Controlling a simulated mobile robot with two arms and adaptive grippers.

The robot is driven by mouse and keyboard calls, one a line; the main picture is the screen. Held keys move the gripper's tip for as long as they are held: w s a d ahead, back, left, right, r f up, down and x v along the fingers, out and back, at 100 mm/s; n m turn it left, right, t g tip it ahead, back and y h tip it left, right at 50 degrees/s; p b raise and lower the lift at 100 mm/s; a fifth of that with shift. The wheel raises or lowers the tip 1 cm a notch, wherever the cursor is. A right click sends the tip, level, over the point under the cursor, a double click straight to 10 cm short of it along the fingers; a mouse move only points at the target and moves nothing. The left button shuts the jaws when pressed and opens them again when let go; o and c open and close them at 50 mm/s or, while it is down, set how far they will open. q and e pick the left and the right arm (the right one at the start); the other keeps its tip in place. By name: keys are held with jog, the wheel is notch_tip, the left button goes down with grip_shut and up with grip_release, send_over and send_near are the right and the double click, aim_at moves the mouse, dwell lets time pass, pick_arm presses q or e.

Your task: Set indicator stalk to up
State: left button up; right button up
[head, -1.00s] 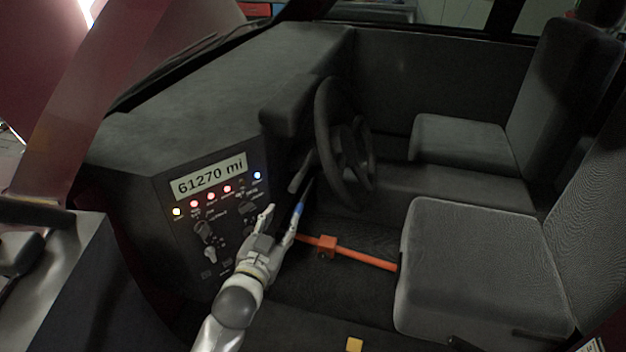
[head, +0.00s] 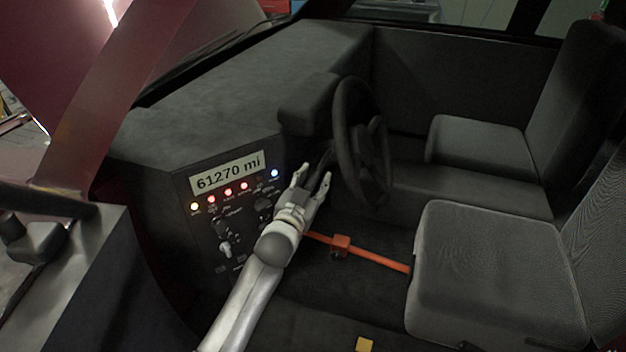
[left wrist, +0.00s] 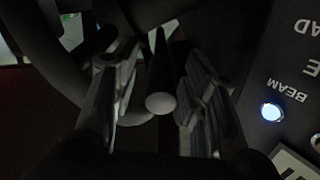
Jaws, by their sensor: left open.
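The indicator stalk (head: 326,160) is a dark rod beside the steering wheel (head: 364,150), on the dashboard side. It also shows in the left wrist view as a dark rod with a pale round end (left wrist: 160,102). My left gripper (head: 313,173) is open at the stalk, with one finger on each side of it in the left wrist view. The stalk's end lies between the fingers; I cannot tell whether either finger touches it. My right gripper is in neither view.
The instrument panel (head: 227,178) with lit lamps and knobs is left of my gripper; its blue beam lamp (left wrist: 271,111) is close by. An orange bar (head: 375,258) crosses the footwell. Grey seats (head: 490,262) stand at right.

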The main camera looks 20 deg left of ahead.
pick_arm(q)
jog(key=shift+w, duration=0.2)
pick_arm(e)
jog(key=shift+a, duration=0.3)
pick_arm(q)
grip_shut()
